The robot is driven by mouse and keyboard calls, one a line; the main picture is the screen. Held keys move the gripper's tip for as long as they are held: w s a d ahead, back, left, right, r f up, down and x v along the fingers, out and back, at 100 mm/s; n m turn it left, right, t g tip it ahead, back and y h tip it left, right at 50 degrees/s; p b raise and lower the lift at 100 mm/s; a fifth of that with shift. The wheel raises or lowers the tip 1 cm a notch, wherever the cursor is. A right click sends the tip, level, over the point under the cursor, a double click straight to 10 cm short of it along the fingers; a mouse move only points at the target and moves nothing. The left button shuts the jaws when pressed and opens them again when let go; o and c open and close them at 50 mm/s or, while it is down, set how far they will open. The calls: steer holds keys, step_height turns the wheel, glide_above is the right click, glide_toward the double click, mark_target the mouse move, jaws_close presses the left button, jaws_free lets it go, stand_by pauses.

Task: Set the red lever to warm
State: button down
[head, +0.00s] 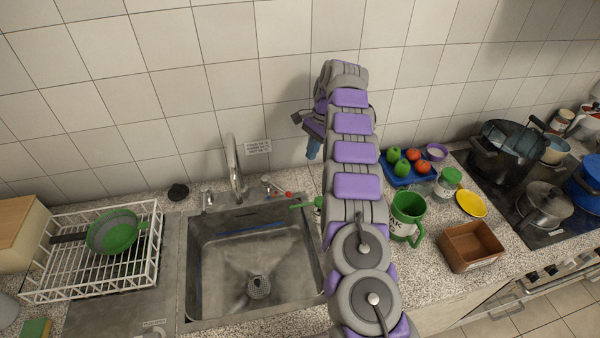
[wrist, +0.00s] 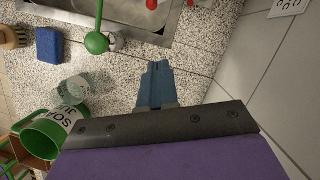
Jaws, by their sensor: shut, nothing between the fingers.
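The red lever (head: 288,194) shows as a small red tip at the sink's back edge, right of the faucet (head: 235,170). A red knob that looks like its tip (wrist: 152,4) is at the top edge of the wrist view. A small sign (head: 258,147) hangs on the wall above; its text is too small to read. My gripper (head: 313,149) is up near the tiled wall, right of the lever and apart from it. In the wrist view my blue fingers (wrist: 157,68) are together and empty, over the speckled counter.
A green-knobbed tool (wrist: 97,42) sits near the lever. A blue sponge (wrist: 49,45) and a green SOAP cup (wrist: 43,138) lie on the counter. The sink (head: 200,290) and a dish rack (head: 90,290) are left. The wall is close behind my gripper.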

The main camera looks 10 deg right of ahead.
mark_target(276, 186)
steer(key=b+x, duration=0.4)
steer(key=x, duration=0.6)
steer(key=shift+f, duration=0.1)
steer(key=shift+s+a, duration=0.4)
steer(key=shift+a, duration=0.35)
steer(key=shift+s+a+f+b, duration=0.1)
steer(key=shift+s+a+b, duration=0.15)
steer(key=shift+a, duration=0.2)
steer(key=shift+s+a+f+b, duration=0.1)
steer(key=shift+s+a+b, duration=0.1)
steer(key=shift+a, duration=0.25)
steer(key=shift+s+a+f+p, duration=0.1)
steer(key=shift+s+a+p, duration=0.5)
steer(key=shift+a+p, duration=0.25)
